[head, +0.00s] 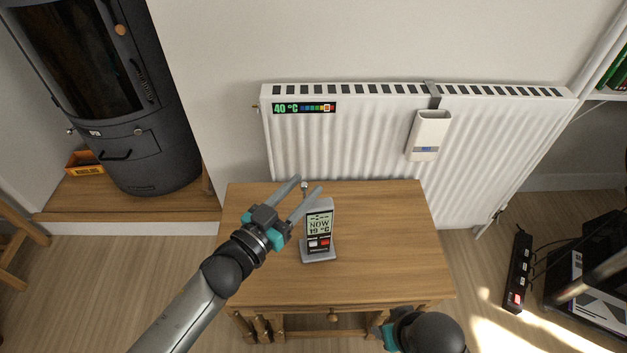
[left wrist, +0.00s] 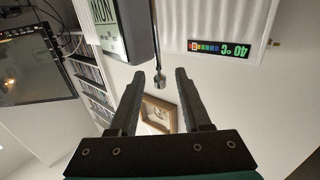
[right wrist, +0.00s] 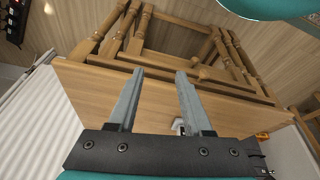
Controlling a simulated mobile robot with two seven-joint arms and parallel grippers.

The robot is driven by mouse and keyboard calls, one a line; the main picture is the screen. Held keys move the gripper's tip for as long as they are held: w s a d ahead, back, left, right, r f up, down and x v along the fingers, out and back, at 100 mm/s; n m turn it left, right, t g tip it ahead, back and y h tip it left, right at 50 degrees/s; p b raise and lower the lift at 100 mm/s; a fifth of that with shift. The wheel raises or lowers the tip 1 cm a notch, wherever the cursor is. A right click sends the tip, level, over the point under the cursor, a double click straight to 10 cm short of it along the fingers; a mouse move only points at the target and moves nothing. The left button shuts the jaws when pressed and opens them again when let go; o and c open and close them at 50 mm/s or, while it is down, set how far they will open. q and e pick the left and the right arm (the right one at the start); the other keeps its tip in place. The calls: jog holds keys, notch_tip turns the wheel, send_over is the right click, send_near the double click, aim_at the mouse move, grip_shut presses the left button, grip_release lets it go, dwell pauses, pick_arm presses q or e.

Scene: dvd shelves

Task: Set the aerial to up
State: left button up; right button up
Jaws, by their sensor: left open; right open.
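The display device (head: 319,224) stands upright on the wooden table, its screen reading "NOW 19 °C". Its thin aerial (head: 304,187) shows as a small tip by the device's top left corner. In the left wrist view, which is upside down, the aerial (left wrist: 158,62) runs past the device's top (left wrist: 125,32) and ends in a round tip; its exact tilt is hard to tell. My left gripper (head: 309,184) is open above the device, and in its wrist view (left wrist: 158,76) the tip appears between the fingers, with no clear contact. My right gripper (right wrist: 160,75) is open and empty at the table's front.
The wooden table (head: 390,250) is otherwise clear. A white radiator (head: 355,150) with a thermometer strip (head: 304,108) and a hanging white holder (head: 429,135) is behind it. A dark stove (head: 150,140) stands left; a power strip (head: 519,270) lies right.

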aim_at(306, 185)
pick_arm(q)
jog(key=shift+b+x, duration=0.55)
jog(key=shift+x, duration=1.6)
pick_arm(e)
jog(key=shift+w+r+t, duration=0.15)
jog(key=shift+r, duration=0.6)
jog(key=shift+w+r+t, duration=0.1)
jog(key=shift+r+t, duration=0.05)
jog(key=shift+r, duration=0.55)
pick_arm(q)
jog(key=shift+c, duration=0.4)
grip_shut()
